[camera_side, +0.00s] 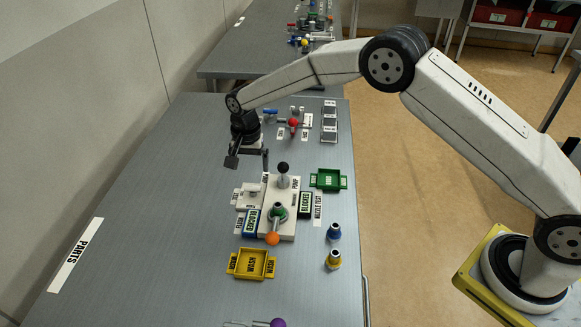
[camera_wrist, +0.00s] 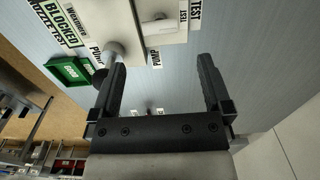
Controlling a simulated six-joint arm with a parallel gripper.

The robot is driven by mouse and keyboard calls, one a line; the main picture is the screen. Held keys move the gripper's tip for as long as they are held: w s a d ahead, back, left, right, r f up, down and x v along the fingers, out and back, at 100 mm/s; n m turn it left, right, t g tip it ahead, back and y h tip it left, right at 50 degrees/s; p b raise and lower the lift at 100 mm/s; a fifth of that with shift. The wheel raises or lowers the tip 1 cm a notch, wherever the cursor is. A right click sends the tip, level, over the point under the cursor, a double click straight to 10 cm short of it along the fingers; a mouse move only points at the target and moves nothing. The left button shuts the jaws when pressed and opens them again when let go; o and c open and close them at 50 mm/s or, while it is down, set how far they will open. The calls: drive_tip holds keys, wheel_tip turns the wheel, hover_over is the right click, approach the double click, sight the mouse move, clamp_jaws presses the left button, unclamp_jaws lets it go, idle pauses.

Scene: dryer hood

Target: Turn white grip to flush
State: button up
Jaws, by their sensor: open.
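What looks like the white grip (camera_side: 253,189) sits on a small white plate at the left of the fixture in the side view. A white block with a pale handle (camera_wrist: 158,22) shows at the top of the wrist view, with labels reading TEST and PUMP around it. I cannot read a FLUSH label in either view. My gripper (camera_side: 248,160) is open and empty, above the table and behind the white plate.
A black-knobbed lever (camera_side: 282,168) and an orange-knobbed lever (camera_side: 273,239) stand on the white fixture beside the plate. A green tray (camera_side: 328,179), a yellow tray (camera_side: 254,264) and small bottles (camera_side: 333,259) are around it. Table space at the left is clear.

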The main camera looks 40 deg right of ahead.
sight(253, 190)
drive_tip(key=shift+f, duration=3.7)
drive_tip(key=c, duration=1.3)
